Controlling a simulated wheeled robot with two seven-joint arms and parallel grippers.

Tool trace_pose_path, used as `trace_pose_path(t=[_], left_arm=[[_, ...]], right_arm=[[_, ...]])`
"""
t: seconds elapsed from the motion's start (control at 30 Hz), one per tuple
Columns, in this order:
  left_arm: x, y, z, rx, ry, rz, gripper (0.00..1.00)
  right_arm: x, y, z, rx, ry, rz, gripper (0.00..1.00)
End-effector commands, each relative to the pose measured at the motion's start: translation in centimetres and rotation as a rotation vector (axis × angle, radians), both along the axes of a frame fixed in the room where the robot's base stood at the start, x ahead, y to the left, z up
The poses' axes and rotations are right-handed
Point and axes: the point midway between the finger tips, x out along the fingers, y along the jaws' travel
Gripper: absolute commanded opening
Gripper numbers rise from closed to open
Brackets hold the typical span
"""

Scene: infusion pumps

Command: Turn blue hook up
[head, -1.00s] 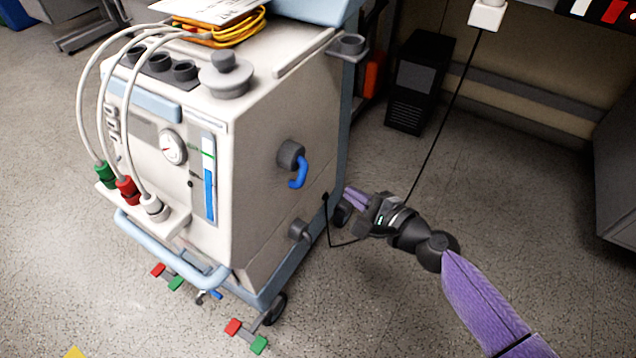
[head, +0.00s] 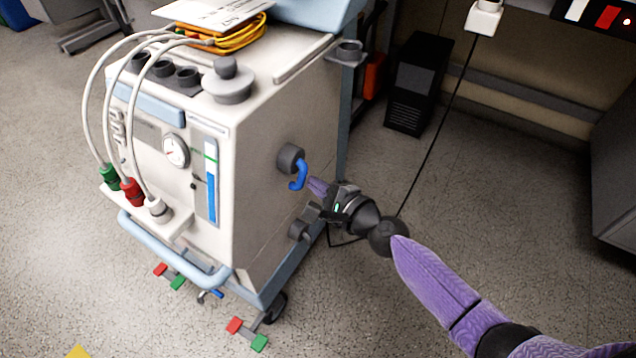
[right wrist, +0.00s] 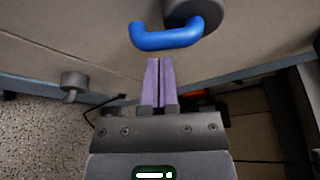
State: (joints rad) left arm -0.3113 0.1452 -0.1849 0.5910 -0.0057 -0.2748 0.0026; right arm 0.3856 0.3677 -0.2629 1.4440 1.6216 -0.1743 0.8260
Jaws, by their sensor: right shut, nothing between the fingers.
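The blue hook (head: 299,175) hangs from a grey round knob (head: 290,157) on the side of the white medical machine (head: 255,215), its free end pointing down. In the right wrist view the blue hook (right wrist: 166,37) lies just beyond my fingertips. My right gripper (head: 312,184) is shut and empty, its purple fingers close beside the hook's lower end. In the right wrist view the right gripper (right wrist: 160,62) points at the hook with a small gap showing. Whether it touches cannot be told from the head view. My left gripper is not in view.
A second grey knob (head: 299,231) sits lower on the same side panel. A black cable (head: 433,130) runs from a white wall socket (head: 484,17) down behind my arm. A black computer case (head: 418,83) stands behind on the floor.

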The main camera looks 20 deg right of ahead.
Motion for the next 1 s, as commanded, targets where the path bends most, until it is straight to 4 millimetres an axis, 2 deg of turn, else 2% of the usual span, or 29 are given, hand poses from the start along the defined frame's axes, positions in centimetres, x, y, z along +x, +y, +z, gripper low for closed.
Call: trace_pose_path(t=[1.0], left_arm=[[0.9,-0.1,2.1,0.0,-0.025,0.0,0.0]], right_arm=[[-0.4,0.5,0.5,0.166,0.128,-0.001,0.0]])
